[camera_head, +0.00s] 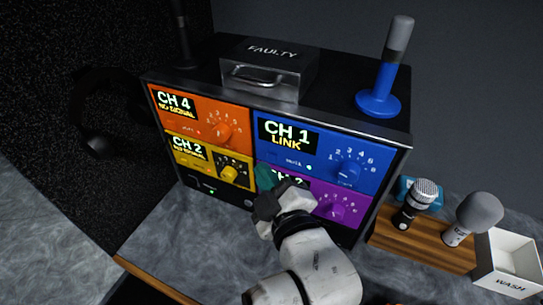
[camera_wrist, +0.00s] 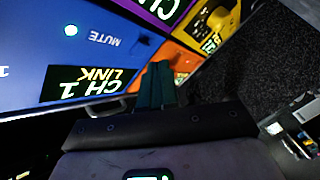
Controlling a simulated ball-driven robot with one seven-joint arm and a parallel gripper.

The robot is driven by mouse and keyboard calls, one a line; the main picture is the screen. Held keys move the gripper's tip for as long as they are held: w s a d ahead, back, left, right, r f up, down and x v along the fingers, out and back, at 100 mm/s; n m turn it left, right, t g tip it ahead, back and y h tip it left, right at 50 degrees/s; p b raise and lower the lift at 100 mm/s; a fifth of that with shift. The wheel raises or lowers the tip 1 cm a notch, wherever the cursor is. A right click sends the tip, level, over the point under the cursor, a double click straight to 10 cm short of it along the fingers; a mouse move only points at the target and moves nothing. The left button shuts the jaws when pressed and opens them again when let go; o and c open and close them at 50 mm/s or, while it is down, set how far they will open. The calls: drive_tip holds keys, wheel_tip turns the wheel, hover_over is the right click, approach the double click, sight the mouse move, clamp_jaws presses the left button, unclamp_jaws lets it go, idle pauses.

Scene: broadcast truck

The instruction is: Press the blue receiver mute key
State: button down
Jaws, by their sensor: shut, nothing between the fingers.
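The blue receiver (camera_head: 325,148) is the upper right panel of the rack and reads "CH 1 LINK". It has a round blue knob (camera_head: 348,172), a MUTE label (camera_head: 293,162) and a lit dot (camera_head: 309,168). In the wrist view the blue panel (camera_wrist: 40,55) is upside down, with its MUTE label (camera_wrist: 104,38) and lit dot (camera_wrist: 71,30). The fingers (camera_wrist: 157,82) also show in the wrist view. I cannot tell whether they touch.
Orange (camera_head: 205,135), yellow (camera_head: 205,168) and purple (camera_head: 350,208) receivers adjoin it. A box marked FAULTY (camera_head: 262,72) and a blue antenna (camera_head: 378,102) stand on top. Microphones on a wooden stand (camera_head: 408,238) and a white WASH bin (camera_head: 510,265) are at right.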

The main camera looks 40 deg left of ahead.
drive_tip(key=shift+s+d+p, duration=0.2)
drive_tip(key=shift+s, duration=0.65)
drive_tip(key=shift+s+d+p, duration=0.15)
drive_tip(key=shift+s+d, duration=0.05)
drive_tip(key=shift+s, duration=0.7)
drive_tip(key=shift+s+d+p, duration=0.2)
drive_tip(key=shift+s, duration=0.65)
